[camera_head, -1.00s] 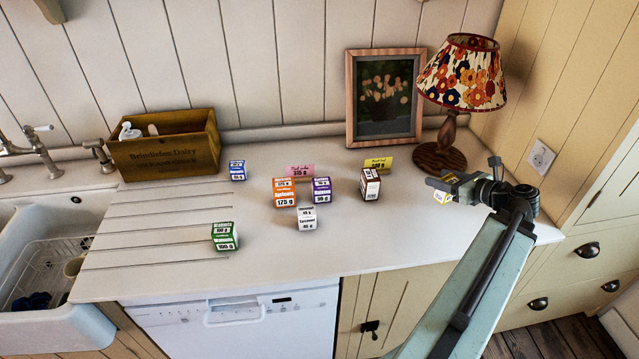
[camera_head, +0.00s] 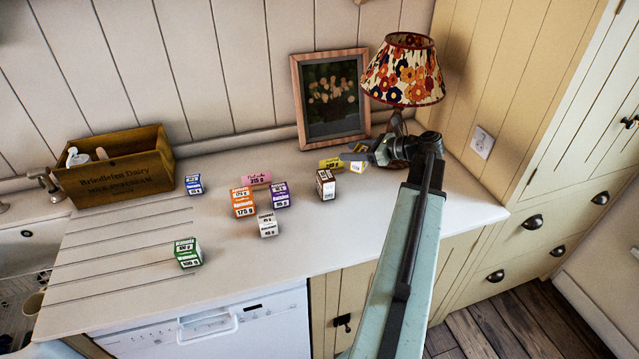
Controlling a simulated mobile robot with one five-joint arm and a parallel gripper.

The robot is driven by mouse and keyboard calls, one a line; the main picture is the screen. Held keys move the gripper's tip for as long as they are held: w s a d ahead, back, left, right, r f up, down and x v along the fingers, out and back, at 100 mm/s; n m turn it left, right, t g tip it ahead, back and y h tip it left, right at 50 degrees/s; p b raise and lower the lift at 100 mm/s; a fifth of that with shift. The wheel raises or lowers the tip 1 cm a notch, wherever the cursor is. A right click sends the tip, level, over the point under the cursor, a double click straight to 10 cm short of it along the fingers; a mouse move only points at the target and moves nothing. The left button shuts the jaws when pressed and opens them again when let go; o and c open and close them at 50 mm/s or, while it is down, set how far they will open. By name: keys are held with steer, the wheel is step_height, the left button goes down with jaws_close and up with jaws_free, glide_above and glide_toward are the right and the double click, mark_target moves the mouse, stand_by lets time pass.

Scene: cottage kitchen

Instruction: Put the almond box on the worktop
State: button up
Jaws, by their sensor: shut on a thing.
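My gripper (camera_head: 373,155) is shut on a small yellow-and-white box (camera_head: 357,167). I cannot read its label, so I cannot confirm that it is the almond box. The gripper and box are over the back right of the pale worktop (camera_head: 320,232), in front of the lamp base. The box is to the right of the brown-and-white box (camera_head: 326,184). I cannot tell whether the held box touches the worktop. The gripper hides part of the box.
Orange (camera_head: 243,202), purple (camera_head: 280,195), white (camera_head: 267,225), blue (camera_head: 194,184) and green (camera_head: 188,252) boxes stand on the worktop. A lamp (camera_head: 404,72), picture (camera_head: 331,98) and wooden crate (camera_head: 115,180) line the back. The right front is clear.

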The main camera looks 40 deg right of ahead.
step_height(320, 180, down, 8)
steer(key=b, duration=0.6)
steer(key=shift+f+b, duration=0.2)
steer(key=shift+b, duration=0.2)
steer(key=shift+r, duration=0.2)
steer(key=shift+f, duration=0.15)
steer(key=o, duration=1.4)
steer(key=shift+o, duration=0.2)
